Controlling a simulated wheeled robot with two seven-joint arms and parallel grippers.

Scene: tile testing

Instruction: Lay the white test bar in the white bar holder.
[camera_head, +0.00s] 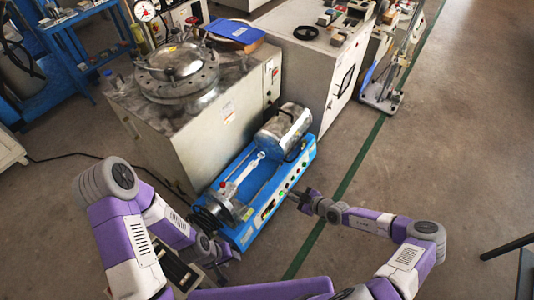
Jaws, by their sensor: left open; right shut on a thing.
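A long white piece with a rounded end (247,168) lies along the blue bench machine (246,234); I cannot tell whether it is the test bar or part of the holder. My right gripper (300,197) is at the machine's right side, beside the button panel. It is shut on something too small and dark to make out. My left gripper (217,258) is open, low at the machine's near left end, partly covered by its own arm. No bar shows clearly between its fingers.
A metal cylinder (283,131) sits at the machine's far end. A large grey cabinet with a round steel lid (177,68) stands behind on the left. A dark-slotted tray (180,272) is at the lower left. The floor right of the green line is mostly clear.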

